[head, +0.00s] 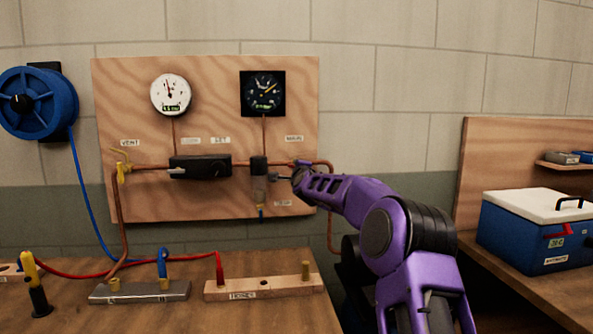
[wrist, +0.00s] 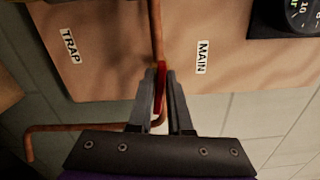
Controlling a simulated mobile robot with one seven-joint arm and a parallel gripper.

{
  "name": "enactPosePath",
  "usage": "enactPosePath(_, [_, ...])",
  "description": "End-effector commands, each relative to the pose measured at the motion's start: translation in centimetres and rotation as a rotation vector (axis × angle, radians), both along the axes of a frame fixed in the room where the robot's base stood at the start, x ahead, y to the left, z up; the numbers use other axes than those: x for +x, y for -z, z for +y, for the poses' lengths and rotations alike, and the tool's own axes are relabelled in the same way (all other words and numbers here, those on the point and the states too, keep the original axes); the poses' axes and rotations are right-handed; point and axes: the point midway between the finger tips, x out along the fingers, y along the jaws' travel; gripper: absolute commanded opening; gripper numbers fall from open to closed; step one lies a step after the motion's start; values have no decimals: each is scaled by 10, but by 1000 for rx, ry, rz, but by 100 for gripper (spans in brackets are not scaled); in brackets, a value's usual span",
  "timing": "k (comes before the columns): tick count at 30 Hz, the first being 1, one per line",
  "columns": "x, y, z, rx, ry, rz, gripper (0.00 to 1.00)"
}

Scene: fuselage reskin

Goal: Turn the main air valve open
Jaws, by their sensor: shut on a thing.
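The main air valve's red handle (wrist: 161,82) shows in the wrist view as a narrow strip between my fingers, by the MAIN label (wrist: 202,57). It looks roughly in line with the copper pipe (wrist: 155,25); its exact angle is hard to tell. My gripper (wrist: 161,76) is shut on the handle, one finger on each side. In the head view, my gripper (head: 290,177) is at the right part of the plywood panel, below the MAIN label (head: 294,138). There my gripper and arm hide most of the valve.
The plywood panel (head: 215,100) carries a white gauge (head: 171,94), a black gauge (head: 263,93), a black regulator block (head: 200,167) and a yellow vent valve (head: 122,171). The workbench (head: 215,314) lies below. A blue cooler (head: 535,230) stands to the right of my arm.

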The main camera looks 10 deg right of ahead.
Motion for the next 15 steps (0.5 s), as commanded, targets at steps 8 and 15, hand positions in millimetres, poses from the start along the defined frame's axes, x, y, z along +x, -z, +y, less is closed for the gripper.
enactPosePath(8, [0, 2, 0, -137, 0, 1, 0])
enactPosePath(15, [0, 2, 0, -184, 0, 1, 0])
